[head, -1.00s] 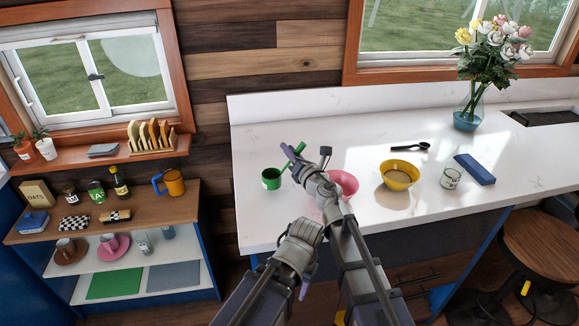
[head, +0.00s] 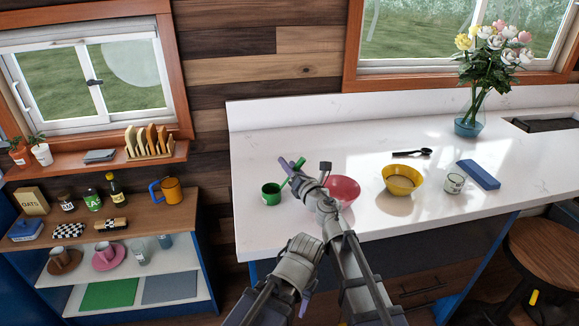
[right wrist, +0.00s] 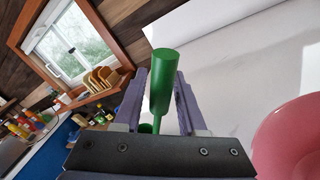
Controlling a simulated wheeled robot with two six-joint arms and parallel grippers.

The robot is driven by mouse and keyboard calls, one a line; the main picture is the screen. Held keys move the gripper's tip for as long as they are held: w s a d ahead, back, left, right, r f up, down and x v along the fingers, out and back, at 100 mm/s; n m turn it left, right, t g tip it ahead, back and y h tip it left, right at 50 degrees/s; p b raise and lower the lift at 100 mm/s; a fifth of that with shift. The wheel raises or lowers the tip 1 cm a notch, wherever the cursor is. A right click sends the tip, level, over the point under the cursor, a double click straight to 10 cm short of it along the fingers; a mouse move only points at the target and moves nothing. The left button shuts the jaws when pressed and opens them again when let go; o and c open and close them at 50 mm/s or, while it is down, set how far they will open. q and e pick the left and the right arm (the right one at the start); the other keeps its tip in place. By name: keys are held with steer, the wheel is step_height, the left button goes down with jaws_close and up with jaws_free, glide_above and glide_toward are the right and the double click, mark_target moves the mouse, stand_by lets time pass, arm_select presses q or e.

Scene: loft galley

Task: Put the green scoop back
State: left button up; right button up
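The green scoop's thick handle (right wrist: 163,80) stands between the purple fingers of my right gripper (right wrist: 162,88), which look closed close around it. In the head view the right gripper (head: 292,164) is over the left part of the counter, and the handle (head: 297,172) slants down to the left.
A pink bowl (head: 344,189) is close right of the right gripper. The counter behind the gripper is clear.

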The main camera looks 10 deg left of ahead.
steer(key=shift+o, duration=0.8)
steer(key=shift+r, duration=0.1)
steer(key=v, duration=1.2)
